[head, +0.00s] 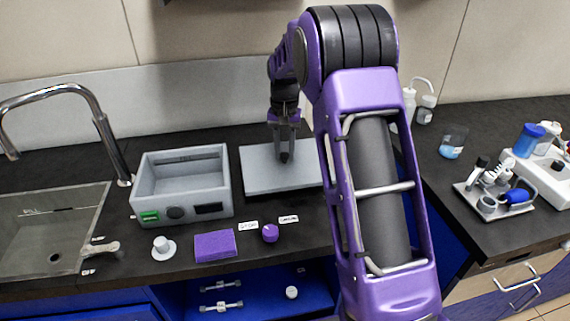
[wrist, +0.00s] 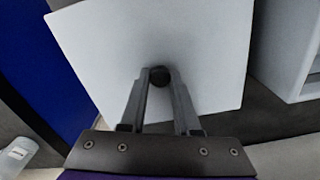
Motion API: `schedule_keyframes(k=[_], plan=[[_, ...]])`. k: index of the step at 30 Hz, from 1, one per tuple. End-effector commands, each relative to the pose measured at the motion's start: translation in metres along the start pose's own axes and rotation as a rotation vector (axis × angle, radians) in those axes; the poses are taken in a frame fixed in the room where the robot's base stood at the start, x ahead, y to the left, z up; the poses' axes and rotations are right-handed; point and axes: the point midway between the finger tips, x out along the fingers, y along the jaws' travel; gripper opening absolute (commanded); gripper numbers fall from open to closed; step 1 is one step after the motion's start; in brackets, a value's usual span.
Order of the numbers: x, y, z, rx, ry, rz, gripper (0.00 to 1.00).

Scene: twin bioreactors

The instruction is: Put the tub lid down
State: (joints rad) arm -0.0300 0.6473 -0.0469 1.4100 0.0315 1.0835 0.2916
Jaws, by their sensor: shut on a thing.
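The tub lid (head: 259,177) is a flat grey plate to the right of the open grey tub (head: 183,191). It looks level, over or on the dark counter; I cannot tell whether it touches. My gripper (head: 285,157) points down at the middle of the lid and is shut on its knob. In the wrist view my gripper (wrist: 160,80) has its fingertips on either side of the dark round knob (wrist: 159,75), with the pale lid (wrist: 205,40) spread out beyond. My arm hides the lid's right end in the head view.
A sink (head: 50,225) with a tap (head: 105,140) is at the left. A purple block (head: 215,246), a purple knob (head: 270,233) and a white knobbed piece (head: 163,247) lie along the front. A beaker (head: 453,143) and a tool tray (head: 485,208) stand at the right.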

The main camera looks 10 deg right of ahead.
Motion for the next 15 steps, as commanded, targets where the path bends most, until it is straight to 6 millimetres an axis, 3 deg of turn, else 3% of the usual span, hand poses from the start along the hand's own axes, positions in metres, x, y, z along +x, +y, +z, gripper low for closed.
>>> schedule_keyframes(k=[6,15], plan=[[0.036,0.000,0.001,0.000,-0.003,0.000,0.00],[0.038,0.000,0.000,0.000,-0.001,0.000,0.00]])
